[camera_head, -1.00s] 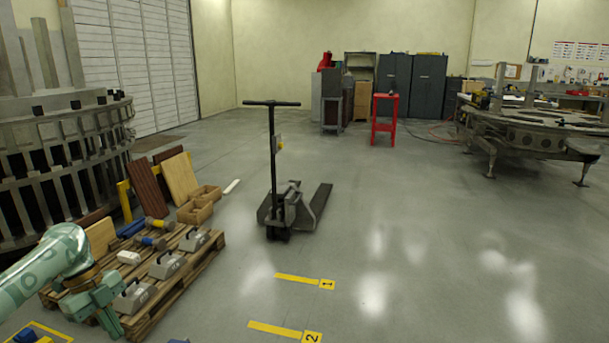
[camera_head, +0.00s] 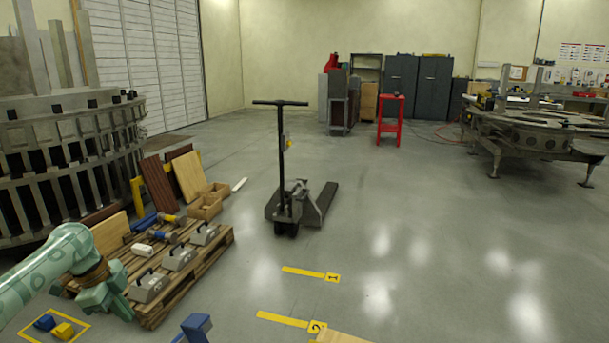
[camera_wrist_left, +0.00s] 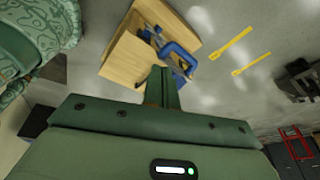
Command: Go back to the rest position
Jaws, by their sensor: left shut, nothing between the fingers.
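My left arm comes in from the left in the head view. Its pale green gripper (camera_head: 118,302) hangs low in front of the near left corner of the wooden pallet. In the left wrist view the fingers (camera_wrist_left: 162,84) are together with nothing between them. Beyond them is a wooden box or block (camera_wrist_left: 124,58) with a blue clamp (camera_wrist_left: 178,52) on it. I cannot tell the exact gap between fingers and clamp. My right gripper is in neither view.
The pallet (camera_head: 190,272) carries grey handled blocks (camera_head: 148,288) and mallets. Blue and yellow pieces (camera_head: 62,331) lie in a yellow floor square. A blue clamp part (camera_head: 196,327) shows at the bottom edge. A pallet jack (camera_head: 290,208) stands mid-floor.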

